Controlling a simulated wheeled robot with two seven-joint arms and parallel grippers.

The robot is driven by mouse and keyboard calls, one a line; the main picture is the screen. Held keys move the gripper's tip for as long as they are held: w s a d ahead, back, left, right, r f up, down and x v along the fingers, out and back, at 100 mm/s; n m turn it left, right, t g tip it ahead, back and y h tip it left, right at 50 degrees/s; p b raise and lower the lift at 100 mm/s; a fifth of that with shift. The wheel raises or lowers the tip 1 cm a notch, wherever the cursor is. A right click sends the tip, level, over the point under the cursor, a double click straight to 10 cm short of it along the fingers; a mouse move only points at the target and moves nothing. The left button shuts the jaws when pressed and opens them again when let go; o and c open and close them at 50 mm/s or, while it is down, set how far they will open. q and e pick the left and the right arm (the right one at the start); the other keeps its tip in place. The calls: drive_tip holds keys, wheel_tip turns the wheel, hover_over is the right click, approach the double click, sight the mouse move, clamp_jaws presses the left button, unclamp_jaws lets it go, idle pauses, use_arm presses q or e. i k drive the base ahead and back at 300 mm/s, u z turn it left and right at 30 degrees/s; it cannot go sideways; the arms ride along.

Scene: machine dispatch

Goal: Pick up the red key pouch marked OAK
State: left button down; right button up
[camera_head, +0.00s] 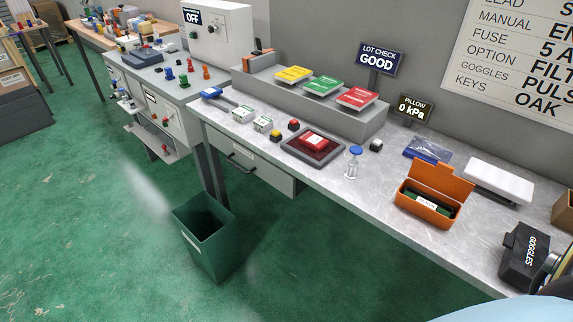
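A flat red packet (357,97) with a pale label lies on the grey raised ledge, at the right end of a row with a green packet (323,86) and a yellow packet (293,74). Another red object (314,142) with a white label sits on a dark red-lined tray (288,147) on the bench. The print on both red things is too small to read, so I cannot tell which one is marked OAK. Neither of my grippers is in view.
The grey bench (362,193) also holds an open orange case (427,211), a blue-topped clear bottle (353,163), a black goggles box (525,257) and small boxes. A wall board (520,60) lists KEYS as OAK. A green bin (206,238) stands on the floor.

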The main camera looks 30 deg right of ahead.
sight(310, 141)
drive_tip(key=z, duration=1.05)
drive_tip(key=k, duration=0.15)
drive_tip(key=u, duration=1.7)
drive_tip(key=i, duration=1.35)
drive_tip(key=z, duration=0.95)
